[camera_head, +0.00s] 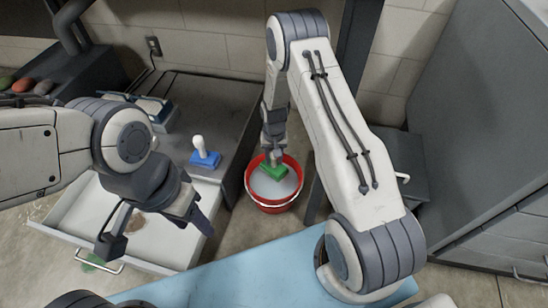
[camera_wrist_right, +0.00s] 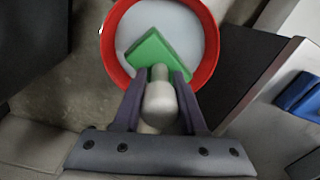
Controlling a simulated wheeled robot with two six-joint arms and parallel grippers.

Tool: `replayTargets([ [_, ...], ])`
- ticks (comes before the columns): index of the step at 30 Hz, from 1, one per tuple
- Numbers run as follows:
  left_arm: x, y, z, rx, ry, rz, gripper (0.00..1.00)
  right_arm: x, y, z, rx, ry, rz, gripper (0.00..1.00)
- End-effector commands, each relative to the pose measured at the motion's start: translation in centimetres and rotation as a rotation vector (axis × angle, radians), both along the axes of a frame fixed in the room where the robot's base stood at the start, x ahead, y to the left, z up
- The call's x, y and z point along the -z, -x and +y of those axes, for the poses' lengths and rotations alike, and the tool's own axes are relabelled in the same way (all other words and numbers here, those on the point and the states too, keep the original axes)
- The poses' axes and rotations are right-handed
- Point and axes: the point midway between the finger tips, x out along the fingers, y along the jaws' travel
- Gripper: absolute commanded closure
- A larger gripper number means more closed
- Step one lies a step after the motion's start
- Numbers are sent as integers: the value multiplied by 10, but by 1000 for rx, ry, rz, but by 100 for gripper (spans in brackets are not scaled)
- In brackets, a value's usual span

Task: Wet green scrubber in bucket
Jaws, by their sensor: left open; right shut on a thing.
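The green scrubber (camera_head: 275,172) is at the opening of the red bucket (camera_head: 272,208), which stands on the floor between the counter and my right arm. The bucket holds a pale, whitish liquid. My right gripper (camera_head: 273,154) points down over the bucket and is shut on the scrubber's light handle. In the right wrist view the green head (camera_wrist_right: 158,54) lies against the pale liquid inside the red rim (camera_wrist_right: 212,40); I cannot tell whether it touches the liquid. My left gripper (camera_head: 155,232) is open and empty above the white tray at left.
A blue scrubber with a white handle (camera_head: 205,158) stands on the dark counter (camera_head: 215,97). A blue tray-like item (camera_head: 150,108) sits further back. The white drawer or tray (camera_head: 62,215) is below my left arm. A light-blue surface (camera_head: 260,268) lies in front, and a grey cabinet (camera_head: 480,130) at right.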

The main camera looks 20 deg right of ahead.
Motion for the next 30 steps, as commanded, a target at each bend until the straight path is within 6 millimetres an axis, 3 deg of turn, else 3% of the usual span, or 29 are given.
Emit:
replayTargets([
  [4, 19, 0, 0, 0, 0, 0, 50, 20, 0, 0, 0, 0, -1, 100],
  [21, 48, 0, 0, 0, 0, 0, 50, 75, 0, 0, 0, 0, 0, 100],
  [30, 55, 0, 0, 0, 0, 0, 50, 87, 0, 0, 0, 0, -1, 100],
])
